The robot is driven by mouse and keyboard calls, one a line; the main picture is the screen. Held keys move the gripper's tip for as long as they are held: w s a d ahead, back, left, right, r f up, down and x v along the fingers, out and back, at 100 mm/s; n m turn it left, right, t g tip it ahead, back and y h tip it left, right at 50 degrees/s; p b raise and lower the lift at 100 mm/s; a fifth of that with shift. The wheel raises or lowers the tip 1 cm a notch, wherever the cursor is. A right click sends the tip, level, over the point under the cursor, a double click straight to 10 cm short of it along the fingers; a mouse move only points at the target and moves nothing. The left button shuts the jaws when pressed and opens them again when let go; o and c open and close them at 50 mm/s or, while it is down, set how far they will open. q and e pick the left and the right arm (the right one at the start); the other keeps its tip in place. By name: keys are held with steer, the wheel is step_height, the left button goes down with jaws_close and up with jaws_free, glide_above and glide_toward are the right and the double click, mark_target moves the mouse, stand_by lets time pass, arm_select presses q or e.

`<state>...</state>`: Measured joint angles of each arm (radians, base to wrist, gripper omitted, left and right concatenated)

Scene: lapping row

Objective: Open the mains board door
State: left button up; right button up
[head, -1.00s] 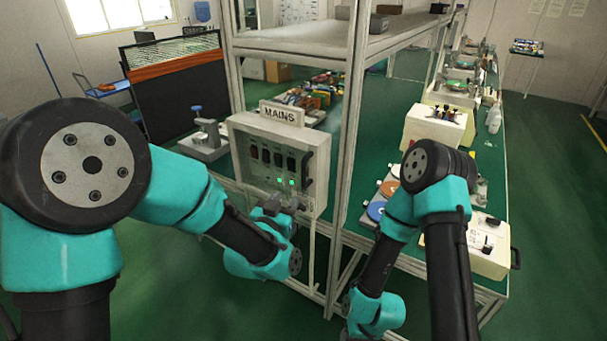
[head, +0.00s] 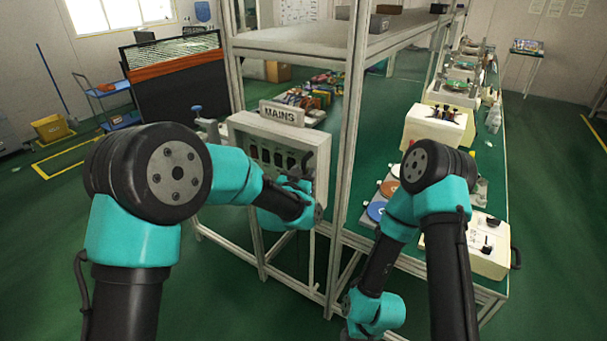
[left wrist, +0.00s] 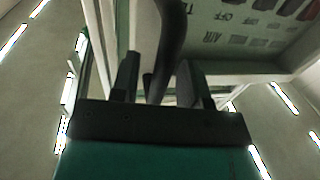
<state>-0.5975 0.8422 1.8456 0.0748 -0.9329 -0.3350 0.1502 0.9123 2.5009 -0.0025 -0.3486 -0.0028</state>
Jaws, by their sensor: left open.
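The pale mains board (head: 240,128) with its "MAINS" sign (head: 282,114) stands at the near corner of the metal rack. Its front, with a row of dark switches, looks shut; the lower part is hidden behind my left arm. My left gripper (head: 298,183) is at the right side of the board's front. In the left wrist view my left gripper (left wrist: 160,82) is open, and the dark bar handle (left wrist: 170,40) runs between its fingers; I cannot tell whether they touch it. My right arm hangs low at the right, its gripper hardly visible.
The rack's upright post (head: 350,150) stands just right of the board. A green bench with a cream box (head: 437,128) and several coloured discs lies to the right. The green floor at the front left is free.

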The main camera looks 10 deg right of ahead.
arm_select(q)
steer(key=shift+c, duration=0.4)
jaws_close()
